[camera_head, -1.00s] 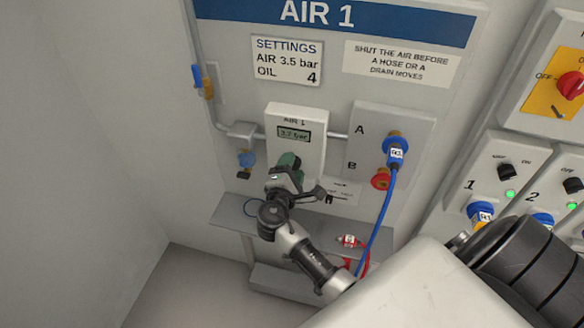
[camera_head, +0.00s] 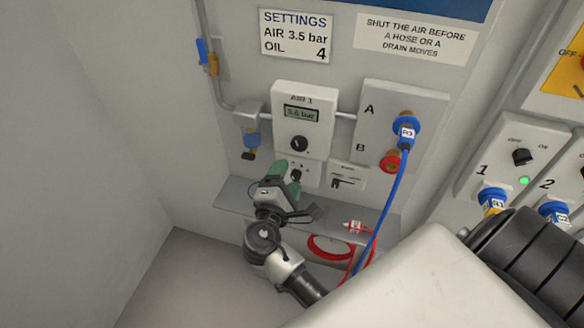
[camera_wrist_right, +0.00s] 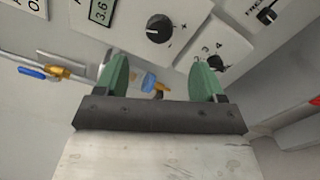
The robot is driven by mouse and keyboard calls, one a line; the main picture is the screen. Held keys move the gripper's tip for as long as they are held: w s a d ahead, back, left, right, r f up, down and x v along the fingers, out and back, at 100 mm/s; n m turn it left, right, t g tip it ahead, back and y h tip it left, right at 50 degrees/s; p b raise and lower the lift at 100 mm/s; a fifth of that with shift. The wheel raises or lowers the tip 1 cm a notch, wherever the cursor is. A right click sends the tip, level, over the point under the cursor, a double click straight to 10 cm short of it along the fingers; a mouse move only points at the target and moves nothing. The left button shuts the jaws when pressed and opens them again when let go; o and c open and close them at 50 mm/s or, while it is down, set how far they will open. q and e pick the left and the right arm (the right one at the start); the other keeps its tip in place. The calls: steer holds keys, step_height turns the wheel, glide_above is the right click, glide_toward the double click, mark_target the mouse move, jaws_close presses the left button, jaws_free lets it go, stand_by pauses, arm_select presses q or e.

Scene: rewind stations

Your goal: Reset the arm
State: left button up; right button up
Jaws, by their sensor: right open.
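My right gripper (camera_head: 284,174) has green fingers and hangs just below the AIR 1 unit (camera_head: 304,95), in front of the lower panel. In the right wrist view its fingers (camera_wrist_right: 163,80) are apart with nothing held between them. The unit's display (camera_head: 301,114) reads 3.6 bar. Its black knob (camera_head: 299,143) is above the gripper and clear of it; it also shows in the right wrist view (camera_wrist_right: 159,29). A smaller numbered knob (camera_wrist_right: 216,62) is beside the right fingertip in the right wrist view; I cannot tell whether they touch. My left gripper is not in view.
A blue hose (camera_head: 385,200) runs down from port A, beside the red port B (camera_head: 390,161). The settings card (camera_head: 295,36) reads AIR 3.5 bar, OIL 4.

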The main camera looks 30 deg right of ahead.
steer(key=shift+s+a, duration=0.35)
stand_by(0.3)
steer(key=s+a+f+g+y, duration=0.1)
steer(key=s+f+g+y, duration=0.15)
steer(key=f, duration=0.85)
steer(key=s+a+f+g+y, duration=0.1)
steer(key=s+f+y, duration=0.3)
steer(key=f, duration=0.7)
steer(key=s+a+f+g+y, duration=0.2)
steer(key=s+f+y, duration=0.1)
steer(key=f, duration=0.9)
steer(key=s+d+f+m+g+y, duration=0.1)
steer(key=s+f+m, duration=0.4)
steer(key=s, duration=0.9)
steer(key=s+d+f+m+g+y, duration=0.2)
steer(key=s+f+m+g+y, duration=0.1)
steer(key=s+f, duration=0.7)
steer(key=s+m+g, duration=0.1)
steer(key=s+m, duration=0.1)
steer(key=s, duration=0.2)
